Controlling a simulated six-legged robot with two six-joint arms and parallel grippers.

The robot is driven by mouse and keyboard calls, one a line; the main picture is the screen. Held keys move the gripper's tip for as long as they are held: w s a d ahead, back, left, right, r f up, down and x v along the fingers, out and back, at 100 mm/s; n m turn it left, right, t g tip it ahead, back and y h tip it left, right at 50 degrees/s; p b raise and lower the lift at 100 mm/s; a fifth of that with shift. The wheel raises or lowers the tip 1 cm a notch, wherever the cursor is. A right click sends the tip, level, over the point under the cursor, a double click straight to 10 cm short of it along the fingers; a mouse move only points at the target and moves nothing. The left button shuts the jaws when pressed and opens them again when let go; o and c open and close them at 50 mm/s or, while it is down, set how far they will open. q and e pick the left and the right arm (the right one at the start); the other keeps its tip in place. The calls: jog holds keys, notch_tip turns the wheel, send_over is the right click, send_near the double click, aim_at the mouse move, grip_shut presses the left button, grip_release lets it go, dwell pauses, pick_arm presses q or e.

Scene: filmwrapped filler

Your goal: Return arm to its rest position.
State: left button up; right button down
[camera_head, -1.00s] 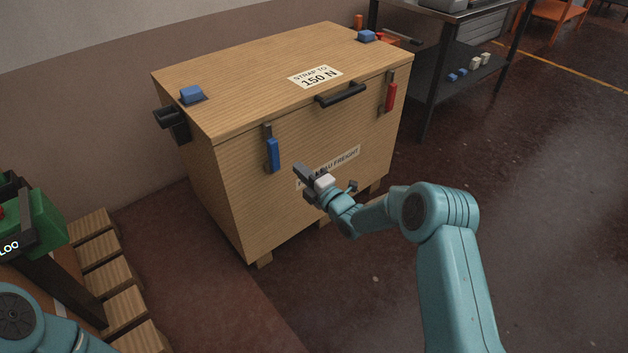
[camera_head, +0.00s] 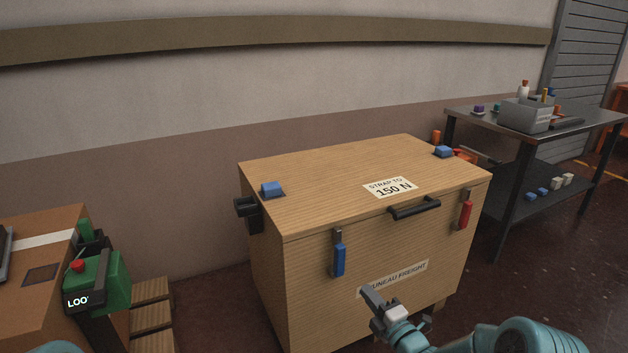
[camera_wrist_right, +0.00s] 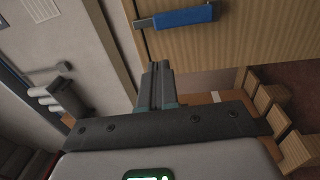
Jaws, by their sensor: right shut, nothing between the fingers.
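My right gripper (camera_head: 368,292) is at the bottom of the head view, in front of the wooden crate's (camera_head: 290,310) front face, overlapping the left end of the freight label (camera_head: 405,275). Its fingers are shut with nothing between them. The right wrist view shows the closed fingers (camera_wrist_right: 157,85) pointing up the picture, just below the blue latch handle (camera_wrist_right: 185,17). I cannot tell the gap to the crate. Only a teal bit of my left arm shows at the lower left edge of the head view; the left gripper is out of view.
The crate has a black front handle (camera_head: 414,208), a blue latch (camera_head: 338,260) and a red latch (camera_head: 465,213). A green device (camera_head: 100,285) stands left beside a cardboard box (camera_head: 35,250). A dark metal table (camera_head: 470,125) stands right. Open floor lies at the right.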

jog(key=s+a+f+m+g+h, duration=0.1)
jog(key=s+a+f+m+g, duration=0.3)
jog(key=s+f, duration=0.45)
jog(key=s+a+f+m+g+h, duration=0.1)
jog(key=s+a+f+m+g, duration=0.3)
jog(key=s+f+m, duration=0.5)
jog(key=s+f+m+g+h, duration=0.1)
jog(key=s+f+m+g, duration=0.2)
jog(key=s+m+g, duration=1.2)
jog(key=s+r+n+t+p, duration=0.2)
jog(key=r+t+p, duration=0.1)
jog(key=r+p, duration=0.6)
jog(key=s+r+n+t+p, duration=0.1)
jog(key=s+r+t+p, duration=0.2)
jog(key=r+p, duration=0.7)
jog(key=shift+d+r+n+p, duration=0.25)
jog(key=shift+r+n+p, duration=0.05)
jog(key=shift+n+p, duration=0.1)
jog(key=shift+f, duration=0.1)
